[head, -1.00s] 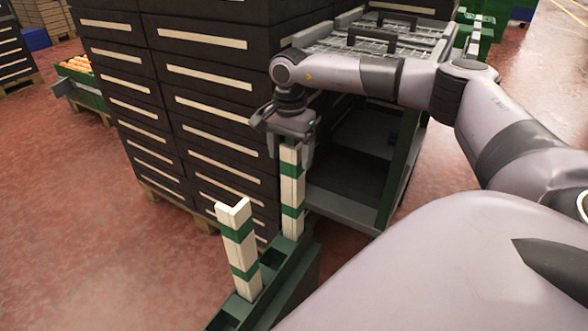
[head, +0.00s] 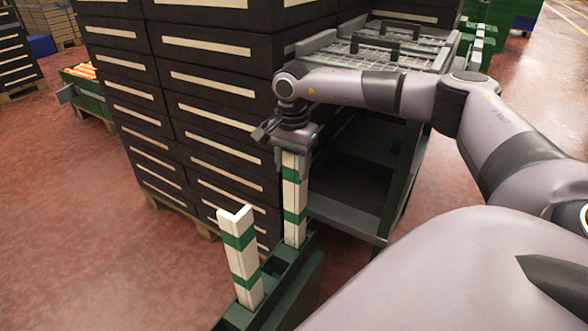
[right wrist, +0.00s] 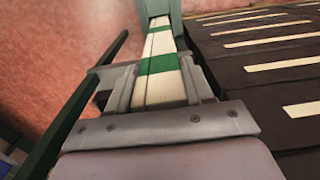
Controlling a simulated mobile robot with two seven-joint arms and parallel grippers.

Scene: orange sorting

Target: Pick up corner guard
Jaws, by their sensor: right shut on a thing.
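Two white corner guards with green bands stand upright in a green slotted holder (head: 309,283). My right gripper (head: 292,150) is shut on the top of the farther corner guard (head: 294,196). In the right wrist view this guard (right wrist: 160,88) runs away from between the fingers (right wrist: 157,92) toward a green part at its far end. Its lower end still appears to be in the holder. The nearer corner guard (head: 240,258) stands free in a front slot, with its L-shaped top showing. My left gripper is not in view.
A tall stack of dark crates (head: 200,105) on a wooden pallet (head: 180,209) stands just left of and behind the holder. A grey shelved cart (head: 350,215) is close on the right. Red floor (head: 75,230) is clear at left.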

